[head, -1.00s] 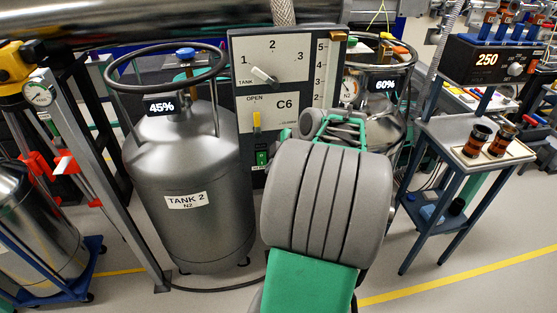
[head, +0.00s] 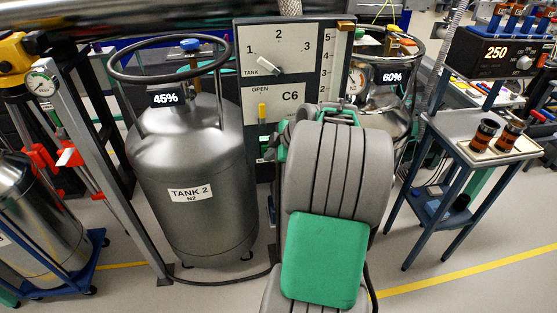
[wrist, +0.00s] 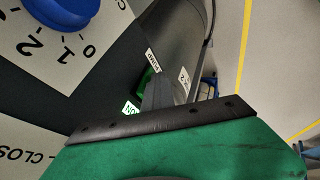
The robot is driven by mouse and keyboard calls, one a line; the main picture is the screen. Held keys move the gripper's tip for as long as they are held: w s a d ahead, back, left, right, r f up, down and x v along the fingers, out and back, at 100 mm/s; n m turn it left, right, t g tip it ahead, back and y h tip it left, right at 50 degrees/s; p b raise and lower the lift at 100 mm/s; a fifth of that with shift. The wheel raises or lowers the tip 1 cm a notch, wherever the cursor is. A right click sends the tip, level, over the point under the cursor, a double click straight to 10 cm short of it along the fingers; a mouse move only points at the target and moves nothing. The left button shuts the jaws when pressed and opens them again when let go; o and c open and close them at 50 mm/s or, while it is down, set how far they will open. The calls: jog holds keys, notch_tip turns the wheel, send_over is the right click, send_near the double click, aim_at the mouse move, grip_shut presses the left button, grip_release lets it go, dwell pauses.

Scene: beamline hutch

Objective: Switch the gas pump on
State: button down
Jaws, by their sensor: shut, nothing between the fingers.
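The grey control panel C6 (head: 272,92) stands right of TANK 2. I cannot tell which way the switch is set. In the head view my arm hides the gripper.
The panel also has a tank selector (head: 267,65) and a yellow lever (head: 262,112). A blue knob (wrist: 68,10) is at upper left in the wrist view. TANK 2 (head: 190,160) is left, a 60% tank (head: 384,92) behind right, and a small table (head: 465,130) further right.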

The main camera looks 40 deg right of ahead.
jog(key=shift+r+p, duration=0.5)
jog(key=shift+r, duration=0.4)
jog(key=s+a+r+b, duration=0.2)
jog(key=s+r, duration=0.5)
jog(key=s, duration=0.3)
jog(key=shift+s, duration=0.15)
